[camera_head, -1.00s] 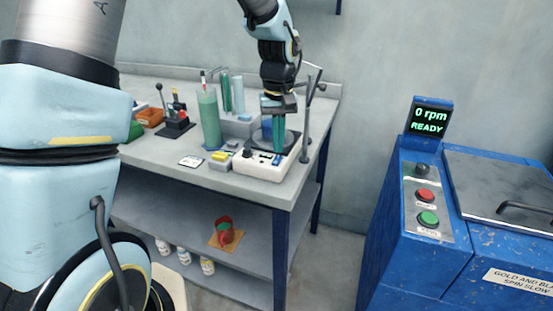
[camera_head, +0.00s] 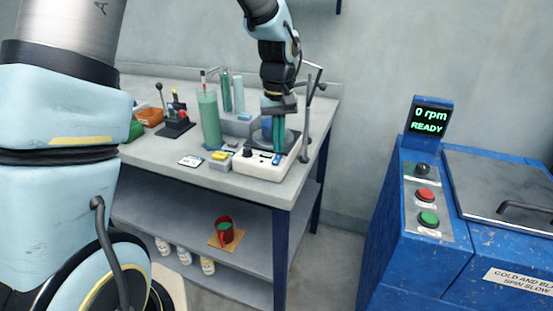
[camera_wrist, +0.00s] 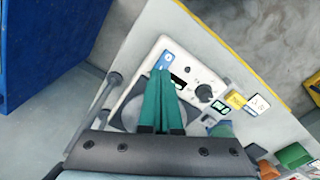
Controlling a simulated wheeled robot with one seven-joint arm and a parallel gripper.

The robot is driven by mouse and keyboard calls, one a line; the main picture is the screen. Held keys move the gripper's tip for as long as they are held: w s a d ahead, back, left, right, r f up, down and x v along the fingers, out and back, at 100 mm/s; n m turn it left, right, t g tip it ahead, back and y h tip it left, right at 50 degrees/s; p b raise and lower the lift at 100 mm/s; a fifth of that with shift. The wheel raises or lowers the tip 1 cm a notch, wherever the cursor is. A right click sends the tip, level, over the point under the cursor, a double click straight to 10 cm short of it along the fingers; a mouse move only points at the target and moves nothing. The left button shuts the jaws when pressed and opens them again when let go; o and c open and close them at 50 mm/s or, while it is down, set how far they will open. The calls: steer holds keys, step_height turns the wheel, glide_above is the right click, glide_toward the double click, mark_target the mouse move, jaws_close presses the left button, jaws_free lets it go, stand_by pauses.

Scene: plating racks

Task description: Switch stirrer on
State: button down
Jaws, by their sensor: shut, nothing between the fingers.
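The stirrer (camera_head: 258,166) is a low white box with a round plate, standing near the right front corner of the bench. In the wrist view its front panel (camera_wrist: 196,66) shows a dark knob (camera_wrist: 204,93), a small dark display (camera_wrist: 178,80) and a blue switch (camera_wrist: 166,59) at one end. My gripper (camera_head: 275,149) points down over the stirrer with its teal fingers together and empty. In the wrist view the fingertips (camera_wrist: 161,72) appear close beside the blue switch. I cannot tell whether they touch it. The fingers hide part of the panel and plate.
A grey stand post (camera_head: 307,125) rises right of the stirrer. A green cylinder (camera_head: 209,118), small boxes (camera_head: 220,157) and a lever device (camera_head: 176,118) stand to its left. A blue machine (camera_head: 425,200) reading "0 rpm READY" stands at the right, across a floor gap.

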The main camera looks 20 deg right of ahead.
mark_target(277, 157)
steer(key=shift+f+b, duration=0.5)
steer(key=shift+f, duration=0.4)
steer(key=shift+r, duration=0.1)
stand_by(0.3)
steer(key=shift+r+p, duration=2.85)
steer(key=shift+r, duration=0.65)
steer(key=shift+a, duration=0.1)
steer(key=s+a, duration=0.2)
steer(key=a, duration=1.3)
steer(key=s+a+n+t, duration=0.1)
steer(key=s+a, duration=0.1)
steer(key=a, duration=1.3)
steer(key=shift+r+t, duration=0.3)
